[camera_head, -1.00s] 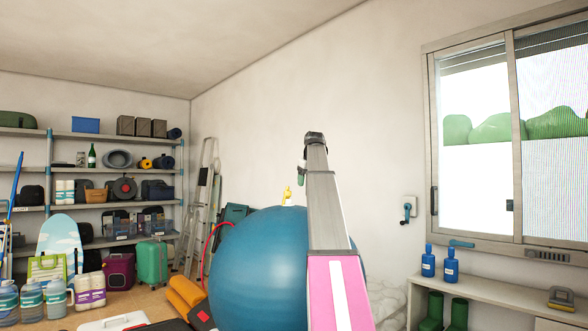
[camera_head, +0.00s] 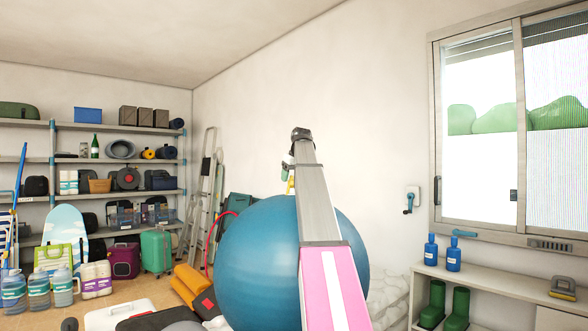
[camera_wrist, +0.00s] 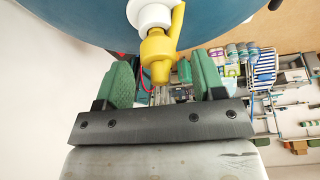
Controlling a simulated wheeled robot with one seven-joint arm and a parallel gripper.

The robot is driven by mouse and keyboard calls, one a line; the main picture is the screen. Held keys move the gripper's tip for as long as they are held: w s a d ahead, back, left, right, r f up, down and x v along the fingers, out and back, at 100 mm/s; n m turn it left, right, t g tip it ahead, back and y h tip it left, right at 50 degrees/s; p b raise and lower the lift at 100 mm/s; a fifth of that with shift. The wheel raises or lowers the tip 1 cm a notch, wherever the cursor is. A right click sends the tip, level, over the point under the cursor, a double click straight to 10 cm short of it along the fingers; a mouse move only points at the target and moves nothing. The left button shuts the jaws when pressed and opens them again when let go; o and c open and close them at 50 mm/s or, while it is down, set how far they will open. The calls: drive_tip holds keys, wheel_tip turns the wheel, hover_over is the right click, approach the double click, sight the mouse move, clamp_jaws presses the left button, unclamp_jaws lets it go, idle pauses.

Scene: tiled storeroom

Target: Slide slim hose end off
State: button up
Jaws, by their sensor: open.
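A yellow fitting (camera_wrist: 157,52) with a white collar (camera_wrist: 150,14) shows at the top of the wrist view, and its narrow end points toward my gripper (camera_wrist: 162,75). The green fingers stand open, one on each side of the yellow end in the picture; I cannot tell whether it lies between them in depth. In the head view the yellow fitting (camera_head: 291,184) shows partly behind my arm, just below my gripper (camera_head: 289,164). A thin red hose-like curve (camera_head: 214,228) runs left of the blue ball. I cannot see whether it joins the fitting.
A large blue ball (camera_head: 257,265) stands close behind my arm. A ladder (camera_head: 204,190) leans by the wall, left of it. Loaded shelves (camera_head: 112,128) fill the left side. A low shelf unit (camera_head: 500,285) stands under the window. Bottles and cases crowd the floor.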

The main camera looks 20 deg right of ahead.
drive_tip(key=shift+x, duration=0.85)
drive_tip(key=c, duration=1)
drive_tip(key=shift+r, duration=2.35)
